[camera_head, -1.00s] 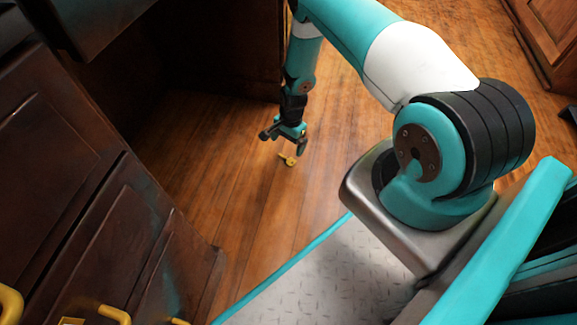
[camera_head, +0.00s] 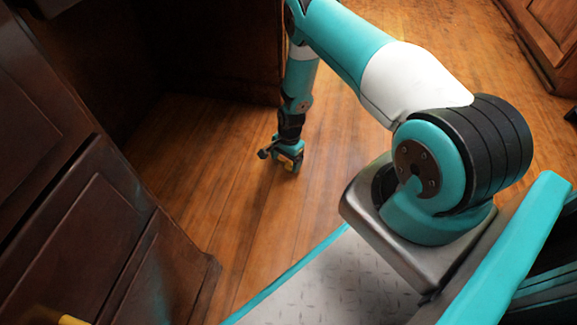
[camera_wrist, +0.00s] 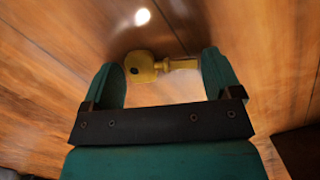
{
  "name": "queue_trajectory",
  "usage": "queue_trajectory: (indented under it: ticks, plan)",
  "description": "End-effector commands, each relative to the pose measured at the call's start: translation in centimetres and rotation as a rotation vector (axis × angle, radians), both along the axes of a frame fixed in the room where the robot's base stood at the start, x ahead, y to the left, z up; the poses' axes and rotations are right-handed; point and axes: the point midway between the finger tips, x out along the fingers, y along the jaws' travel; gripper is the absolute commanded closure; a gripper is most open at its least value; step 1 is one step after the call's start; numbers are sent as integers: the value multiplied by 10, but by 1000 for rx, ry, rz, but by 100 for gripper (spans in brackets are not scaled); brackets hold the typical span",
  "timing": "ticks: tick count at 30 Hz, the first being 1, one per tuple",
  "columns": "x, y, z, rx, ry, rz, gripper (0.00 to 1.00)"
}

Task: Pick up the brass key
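The brass key (camera_wrist: 142,66) lies on the wood floor in the wrist view, just beyond and between the two teal fingers. Its round bow with a dark hole is on the left, and its bit (camera_wrist: 182,64) points right, close to the right finger. My gripper (camera_wrist: 167,76) is open, with a wide gap between the fingers. In the head view my gripper (camera_head: 288,163) points down low over the floor. Only a small yellow patch of the key (camera_head: 288,167) shows there, the rest being hidden behind the gripper.
Dark wood cabinets with drawers (camera_head: 85,235) stand on the left, with another dark cabinet (camera_head: 225,50) behind my gripper. A further wood cabinet (camera_head: 550,40) is at the top right. The floor (camera_head: 215,190) around my gripper is clear.

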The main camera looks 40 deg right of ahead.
Motion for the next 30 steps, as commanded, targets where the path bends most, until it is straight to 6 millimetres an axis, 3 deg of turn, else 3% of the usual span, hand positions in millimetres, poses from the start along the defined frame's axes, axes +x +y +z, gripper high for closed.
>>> queue_trajectory:
  ticks: [1, 4, 6, 17, 23, 30]
  plan:
    - [0, 0, 0, 0, 0, 0, 28]
    - [0, 0, 0, 0, 0, 0, 49]
    - [0, 0, 0, 0, 0, 0, 53]
    - [1, 0, 11, -1, -1, 0, 53]
    - [1, 0, 48, -1, -2, 0, 53]
    - [1, 0, 122, -1, -3, 0, 53]
